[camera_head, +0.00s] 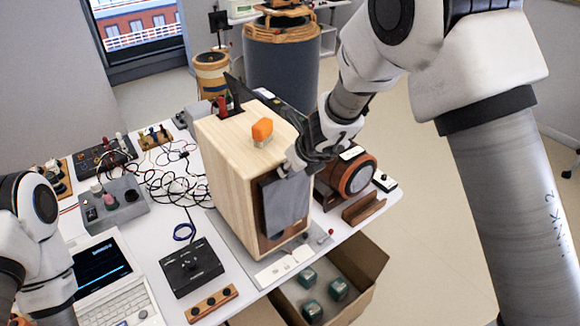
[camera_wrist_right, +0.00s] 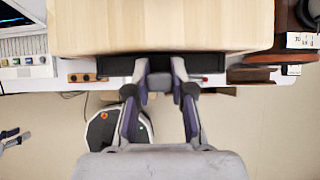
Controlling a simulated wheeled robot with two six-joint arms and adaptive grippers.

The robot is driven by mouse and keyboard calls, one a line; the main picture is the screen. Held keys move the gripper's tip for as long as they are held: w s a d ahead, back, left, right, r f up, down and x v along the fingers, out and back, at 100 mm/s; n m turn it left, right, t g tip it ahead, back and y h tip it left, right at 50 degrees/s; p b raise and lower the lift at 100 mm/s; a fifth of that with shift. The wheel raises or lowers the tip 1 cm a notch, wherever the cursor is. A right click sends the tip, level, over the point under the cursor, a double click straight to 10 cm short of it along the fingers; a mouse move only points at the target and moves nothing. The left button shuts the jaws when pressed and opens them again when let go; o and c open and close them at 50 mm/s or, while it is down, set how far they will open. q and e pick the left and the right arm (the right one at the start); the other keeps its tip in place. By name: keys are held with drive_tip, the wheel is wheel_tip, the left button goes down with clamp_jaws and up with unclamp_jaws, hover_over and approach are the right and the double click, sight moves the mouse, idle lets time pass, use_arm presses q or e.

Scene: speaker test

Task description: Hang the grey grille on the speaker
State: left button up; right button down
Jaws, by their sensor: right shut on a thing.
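The speaker (camera_head: 232,165) is a tall pale-wood box standing upright on the white table. Its top (camera_wrist_right: 160,25) fills the upper part of the right wrist view. The grey grille (camera_head: 286,208) is a dark flat panel upright before the speaker's front face, covering much of it. My right gripper (camera_head: 292,163) is shut on the grille's upper edge. In the right wrist view the grille (camera_wrist_right: 118,66) is a dark strip along the speaker's front edge, between the fingertips. I cannot tell whether it touches the speaker.
An orange block (camera_head: 262,130) sits on the speaker's top. A laptop (camera_head: 105,285), a black box (camera_head: 190,266) and tangled cables (camera_head: 165,180) lie left of the speaker. A brown round-fronted unit (camera_head: 350,180) stands right. An open carton (camera_head: 365,272) is below the table's front edge.

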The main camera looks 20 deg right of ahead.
drive_tip(key=shift+f, duration=0.15)
drive_tip(key=c, duration=0.9)
unclamp_jaws()
